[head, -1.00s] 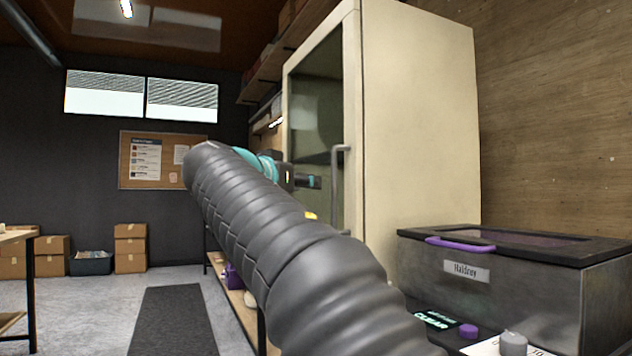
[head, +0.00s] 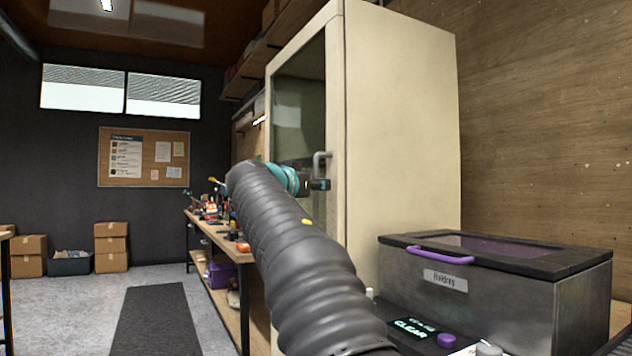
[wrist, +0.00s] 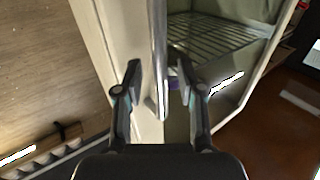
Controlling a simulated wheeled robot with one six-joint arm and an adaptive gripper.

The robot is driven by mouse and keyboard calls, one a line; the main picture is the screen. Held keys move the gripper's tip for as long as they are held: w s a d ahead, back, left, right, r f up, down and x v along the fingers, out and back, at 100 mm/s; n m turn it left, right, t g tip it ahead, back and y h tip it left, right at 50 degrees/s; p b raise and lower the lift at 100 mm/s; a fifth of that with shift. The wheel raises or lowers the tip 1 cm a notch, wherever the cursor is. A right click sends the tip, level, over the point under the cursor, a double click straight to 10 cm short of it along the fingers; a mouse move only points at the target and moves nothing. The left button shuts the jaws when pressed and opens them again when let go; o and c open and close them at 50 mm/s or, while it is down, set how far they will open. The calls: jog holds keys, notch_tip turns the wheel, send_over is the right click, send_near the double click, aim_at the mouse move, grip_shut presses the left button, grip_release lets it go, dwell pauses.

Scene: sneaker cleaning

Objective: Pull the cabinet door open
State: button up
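The tall cream cabinet (head: 405,130) stands right of centre in the head view. Its door (head: 335,95) has a cream frame and a dark glass pane, and looks closed there. The grey bar handle (head: 321,160) is partly hidden behind my gripper (head: 318,184). In the wrist view, the handle (wrist: 160,35) runs down between the two fingers of my gripper (wrist: 159,72). The fingers are spread, one on each side of the bar, with visible gaps. A wire shelf (wrist: 215,40) shows inside the cabinet.
A grey metal box (head: 500,290) with a purple handle stands right of my arm, before the cabinet. A cluttered workbench (head: 225,243) is left of the cabinet. Open floor (head: 80,315) with a dark mat (head: 155,320) lies further left.

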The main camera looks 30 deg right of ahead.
jog(key=shift+w+d, duration=0.3)
jog(key=shift+d, duration=0.1)
grip_shut()
jog(key=shift+a, duration=0.1)
